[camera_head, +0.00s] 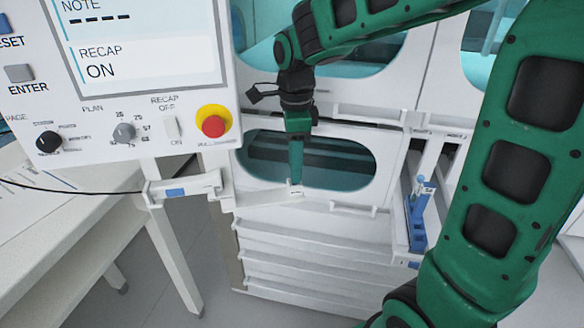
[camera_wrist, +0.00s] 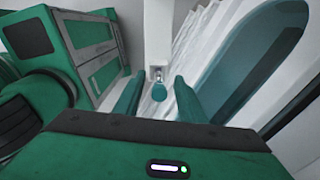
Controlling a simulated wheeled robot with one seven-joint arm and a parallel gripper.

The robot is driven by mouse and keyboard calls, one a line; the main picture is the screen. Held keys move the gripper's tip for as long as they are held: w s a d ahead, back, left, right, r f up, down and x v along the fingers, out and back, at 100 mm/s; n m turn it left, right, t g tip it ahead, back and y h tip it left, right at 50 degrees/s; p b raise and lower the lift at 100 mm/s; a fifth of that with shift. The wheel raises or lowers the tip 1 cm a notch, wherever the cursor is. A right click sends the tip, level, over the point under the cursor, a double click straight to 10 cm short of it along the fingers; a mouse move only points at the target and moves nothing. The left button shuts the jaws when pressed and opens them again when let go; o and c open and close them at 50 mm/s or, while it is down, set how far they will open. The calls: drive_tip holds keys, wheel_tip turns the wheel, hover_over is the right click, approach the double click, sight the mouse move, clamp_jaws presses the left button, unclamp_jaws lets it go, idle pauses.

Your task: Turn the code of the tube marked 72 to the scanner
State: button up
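My gripper (camera_head: 295,178) points down in front of the white machine, at the end of a narrow white track. In the wrist view its two green fingers (camera_wrist: 160,80) stand apart. A small teal round-ended piece (camera_wrist: 159,91), perhaps a tube's cap, shows between and beyond the fingers, against a white fixture (camera_wrist: 158,35). I cannot tell whether the fingers touch it. No number 72, code or label is readable. A blue holder (camera_head: 417,232) with a light-blue-topped piece (camera_head: 421,187) stands at the right. I cannot identify the scanner.
A white control panel (camera_head: 190,80) with a screen, knobs and a red button (camera_head: 213,125) fills the upper left. A white table (camera_head: 60,235) stands below it. The machine has a teal window (camera_head: 340,160) behind my gripper and stacked white ledges (camera_head: 310,250) beneath.

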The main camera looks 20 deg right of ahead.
wheel_tip(320, 180, up, 9)
drive_tip(key=shift+r, duration=0.15)
idle(0.5)
drive_tip(key=s+d+f+n, duration=0.6)
drive_tip(key=s+d+n, duration=0.1)
drive_tip(key=s, duration=0.4)
drive_tip(key=s+d+f+n, duration=0.6)
drive_tip(key=s+d+n, duration=0.2)
drive_tip(key=s+d, duration=0.2)
drive_tip(key=shift+s, duration=1.25)
